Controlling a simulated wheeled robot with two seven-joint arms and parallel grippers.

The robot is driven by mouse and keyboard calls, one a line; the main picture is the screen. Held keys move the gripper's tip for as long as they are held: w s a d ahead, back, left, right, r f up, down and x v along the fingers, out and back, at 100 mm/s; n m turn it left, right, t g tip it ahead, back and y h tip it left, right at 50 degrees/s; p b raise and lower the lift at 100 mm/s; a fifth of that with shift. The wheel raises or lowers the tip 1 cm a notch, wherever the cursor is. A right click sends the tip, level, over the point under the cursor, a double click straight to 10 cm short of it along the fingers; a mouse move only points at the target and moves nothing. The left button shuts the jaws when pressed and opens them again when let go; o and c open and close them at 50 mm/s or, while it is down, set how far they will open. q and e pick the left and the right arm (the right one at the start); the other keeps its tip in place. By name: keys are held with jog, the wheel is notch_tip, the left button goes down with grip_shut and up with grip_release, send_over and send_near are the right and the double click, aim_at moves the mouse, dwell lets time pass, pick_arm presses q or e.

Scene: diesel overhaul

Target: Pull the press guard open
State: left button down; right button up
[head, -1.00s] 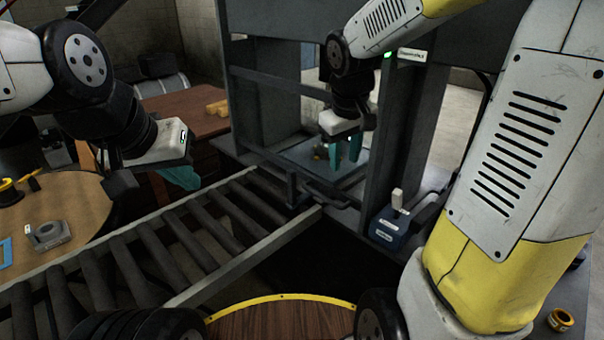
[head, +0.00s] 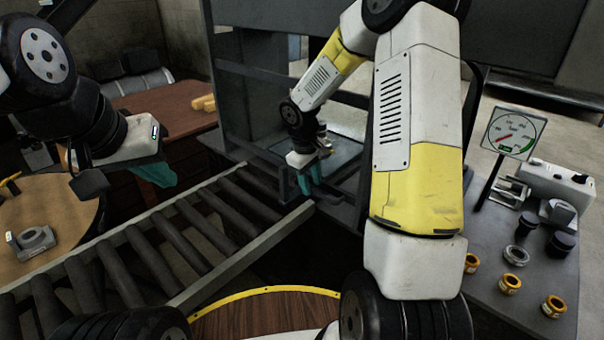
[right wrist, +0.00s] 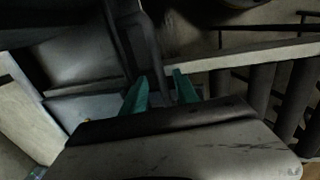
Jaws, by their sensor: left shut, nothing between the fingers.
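The press (head: 232,85) is a tall dark grey frame behind the roller conveyor. A dark rail (head: 262,80) crosses its front; I cannot tell for sure which bars form the guard. My right gripper (head: 304,180) is low at the press front, by the conveyor's far end, with teal fingers apart. In the right wrist view a dark bar (right wrist: 147,50) runs down between or just beyond the fingertips (right wrist: 160,90); contact cannot be told. My left gripper (head: 157,173) is shut and empty above the conveyor's left side. My right arm hides the press's right side.
The roller conveyor (head: 190,232) runs from lower left to the press. A round wooden table (head: 60,200) stands left and a brown desk (head: 170,108) behind. At right, a grey bench (head: 490,285) carries a gauge (head: 514,133), rings and small parts.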

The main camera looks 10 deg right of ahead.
jog(key=shift+d+f, duration=0.1)
jog(key=shift+f, duration=0.55)
grip_shut()
dwell(1.0)
